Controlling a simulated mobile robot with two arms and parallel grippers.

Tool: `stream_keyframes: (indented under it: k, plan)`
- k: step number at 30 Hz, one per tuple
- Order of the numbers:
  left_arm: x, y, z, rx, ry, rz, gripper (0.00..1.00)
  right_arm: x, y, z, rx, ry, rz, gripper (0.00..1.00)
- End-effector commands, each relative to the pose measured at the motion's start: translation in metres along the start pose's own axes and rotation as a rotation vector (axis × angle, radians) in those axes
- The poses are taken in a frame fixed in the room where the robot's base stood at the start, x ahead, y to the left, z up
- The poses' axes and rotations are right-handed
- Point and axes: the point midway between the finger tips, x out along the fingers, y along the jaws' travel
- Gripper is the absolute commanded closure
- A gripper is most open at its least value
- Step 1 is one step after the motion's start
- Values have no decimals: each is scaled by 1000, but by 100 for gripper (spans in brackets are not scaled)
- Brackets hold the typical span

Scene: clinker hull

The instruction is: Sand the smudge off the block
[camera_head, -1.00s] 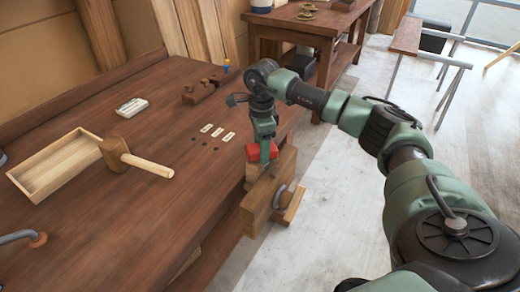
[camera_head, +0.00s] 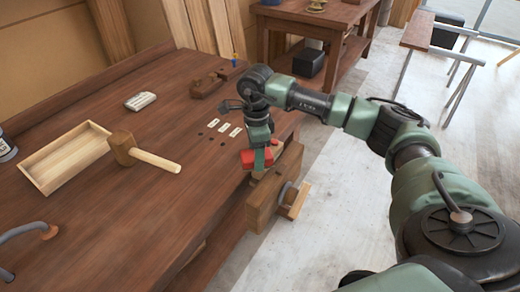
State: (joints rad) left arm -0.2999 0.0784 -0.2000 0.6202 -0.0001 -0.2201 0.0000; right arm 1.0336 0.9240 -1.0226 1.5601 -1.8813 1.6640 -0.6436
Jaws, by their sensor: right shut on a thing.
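My right gripper (camera_head: 262,152) points down at the right edge of the workbench. It is shut on a red block-shaped thing (camera_head: 248,160), likely the sander. The red thing is at the top of a wooden vise (camera_head: 264,206) on the bench edge. A small piece of wood (camera_head: 258,175), perhaps the block, shows just under it between the vise jaws. I cannot tell whether the two touch. The smudge is not visible; the gripper and the red thing cover much of the wood. My left gripper is not in view.
Bare floor (camera_head: 330,210) lies right of the vise.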

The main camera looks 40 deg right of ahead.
Motion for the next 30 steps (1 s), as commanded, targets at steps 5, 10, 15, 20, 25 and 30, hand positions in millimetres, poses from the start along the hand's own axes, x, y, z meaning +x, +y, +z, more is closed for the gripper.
stream_keyframes:
  k: [5,10,15,20,25,30]
  plan:
    - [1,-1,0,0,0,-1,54,5,4,2,-4,1,11,100]
    - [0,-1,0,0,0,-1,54,4,4,2,-4,1,12,100]
    - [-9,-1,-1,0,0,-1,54,-10,3,1,-3,1,10,100]
    - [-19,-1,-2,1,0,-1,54,-28,2,1,-2,0,6,100]
    - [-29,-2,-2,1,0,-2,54,-46,0,0,-1,-1,4,100]
    - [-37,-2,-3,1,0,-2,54,-60,0,-1,0,0,3,100]
